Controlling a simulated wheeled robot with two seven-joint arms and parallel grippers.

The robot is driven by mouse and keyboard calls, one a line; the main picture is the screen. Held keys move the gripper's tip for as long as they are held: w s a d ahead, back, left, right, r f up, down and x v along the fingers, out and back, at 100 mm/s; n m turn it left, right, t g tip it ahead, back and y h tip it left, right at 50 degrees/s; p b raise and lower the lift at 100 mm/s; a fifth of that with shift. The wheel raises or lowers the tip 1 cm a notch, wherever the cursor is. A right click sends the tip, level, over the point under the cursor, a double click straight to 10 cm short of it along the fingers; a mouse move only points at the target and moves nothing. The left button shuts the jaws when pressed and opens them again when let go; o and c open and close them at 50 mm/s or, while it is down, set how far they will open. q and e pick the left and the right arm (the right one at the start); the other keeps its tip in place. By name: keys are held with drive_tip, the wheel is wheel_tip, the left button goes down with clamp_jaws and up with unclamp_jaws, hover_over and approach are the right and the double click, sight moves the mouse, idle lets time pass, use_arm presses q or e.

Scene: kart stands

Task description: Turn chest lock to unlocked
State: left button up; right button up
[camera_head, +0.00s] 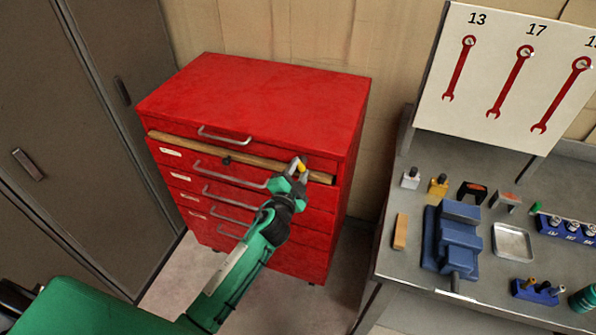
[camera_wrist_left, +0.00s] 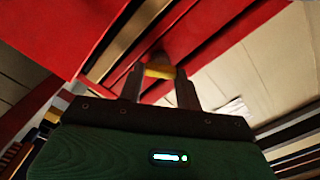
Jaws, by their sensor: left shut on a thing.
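The red tool chest (camera_head: 255,95) stands against the wall, with several drawers, metal handles and a wooden bar (camera_head: 220,149) across its upper front. A small dark knob (camera_head: 227,160) shows on the bar's left half. My left gripper (camera_head: 300,169) is at the right part of the chest front, near the bar's right end. It is shut on a small yellow piece, the lock (camera_head: 302,167). In the left wrist view the yellow lock piece (camera_wrist_left: 160,71) lies between the two fingers, with the red chest (camera_wrist_left: 200,30) behind. Its turn angle is hard to tell. My right gripper is not in view.
A grey workbench (camera_head: 420,262) stands to the right, with a blue vise (camera_head: 452,240), a metal tray (camera_head: 513,242) and small tools. A white board (camera_head: 500,65) with red wrenches stands behind it. Dark cabinets (camera_head: 75,120) stand at the left. Bare floor shows between chest and bench.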

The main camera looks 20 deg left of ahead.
use_arm(q)
drive_tip(key=m, duration=0.3)
drive_tip(key=shift+f+m, duration=0.1)
drive_tip(key=shift+m, duration=0.3)
drive_tip(key=shift+f+m, duration=0.1)
drive_tip(key=shift+m, duration=1.6)
drive_tip(key=o, duration=1)
drive_tip(key=shift+s+a+b, duration=0.2)
drive_tip(key=shift+s+b, duration=1.3)
drive_tip(key=shift+s, duration=5.45)
